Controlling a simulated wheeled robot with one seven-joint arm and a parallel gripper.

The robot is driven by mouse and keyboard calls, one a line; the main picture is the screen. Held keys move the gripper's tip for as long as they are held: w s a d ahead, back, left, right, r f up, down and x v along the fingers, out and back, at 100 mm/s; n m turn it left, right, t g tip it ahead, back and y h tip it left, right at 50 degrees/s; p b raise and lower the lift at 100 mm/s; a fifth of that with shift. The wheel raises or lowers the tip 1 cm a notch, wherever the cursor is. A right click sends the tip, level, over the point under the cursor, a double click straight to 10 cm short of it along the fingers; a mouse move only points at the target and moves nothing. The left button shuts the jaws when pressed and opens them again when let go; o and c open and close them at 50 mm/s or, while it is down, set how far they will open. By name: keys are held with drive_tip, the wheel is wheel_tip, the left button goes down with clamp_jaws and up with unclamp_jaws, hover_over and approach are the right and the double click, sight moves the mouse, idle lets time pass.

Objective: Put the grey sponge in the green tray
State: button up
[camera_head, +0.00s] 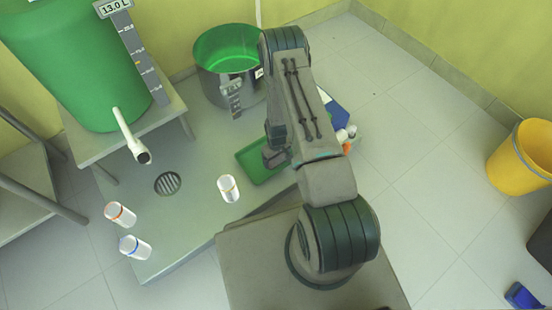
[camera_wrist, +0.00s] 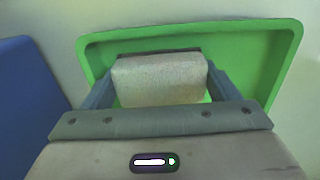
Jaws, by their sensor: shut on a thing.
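The grey sponge (camera_wrist: 160,80) is between the two fingers of my gripper (camera_wrist: 158,88) in the wrist view, and the gripper is shut on it. The green tray (camera_wrist: 265,60) lies behind and below the sponge in that view, its rim showing around it. In the head view the green tray (camera_head: 246,156) lies on the grey platform, partly hidden by my arm and gripper (camera_head: 273,158). The sponge cannot be made out clearly in the head view. I cannot tell whether it touches the tray floor.
A blue object (camera_wrist: 30,80) lies left of the tray in the wrist view. White bottles (camera_head: 228,188) (camera_head: 120,214) (camera_head: 134,247) stand on the platform. A steel pot (camera_head: 222,85), a green tank (camera_head: 75,60) with a white spout and a yellow bucket (camera_head: 522,160) stand around.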

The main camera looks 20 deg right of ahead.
drive_tip(key=shift+f, duration=0.1)
drive_tip(key=o, duration=0.6)
